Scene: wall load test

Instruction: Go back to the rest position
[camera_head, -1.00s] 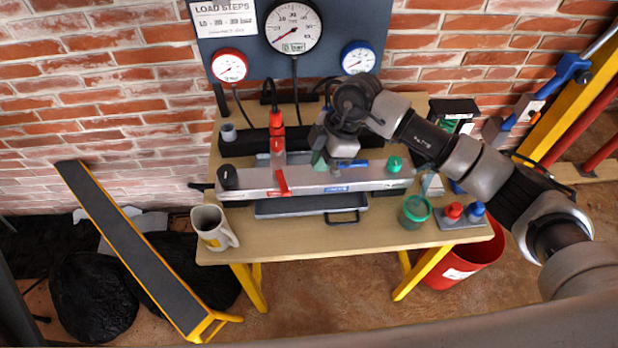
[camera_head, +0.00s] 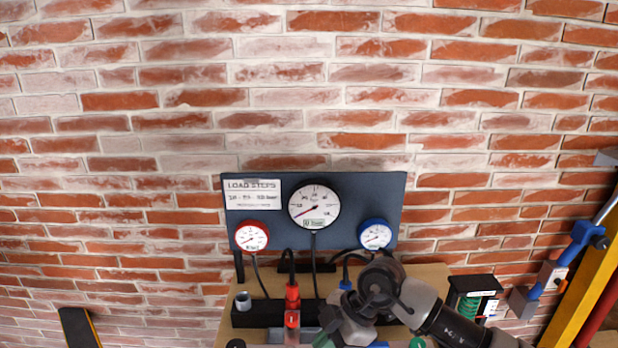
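My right arm comes in from the lower right over the wooden table (camera_head: 436,272). Its gripper (camera_head: 330,338) is at the bottom edge of the view, just right of the red hand-pump fitting (camera_head: 292,297). The fingers are mostly cut off by the frame edge, so their opening cannot be told. My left gripper and arm are not in view.
A dark gauge panel (camera_head: 270,225) with a large white gauge (camera_head: 314,207), a red gauge (camera_head: 252,236) and a blue gauge (camera_head: 376,235) stands against the brick wall (camera_head: 300,100). A green spring unit (camera_head: 470,303) and a yellow post (camera_head: 570,300) are at right.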

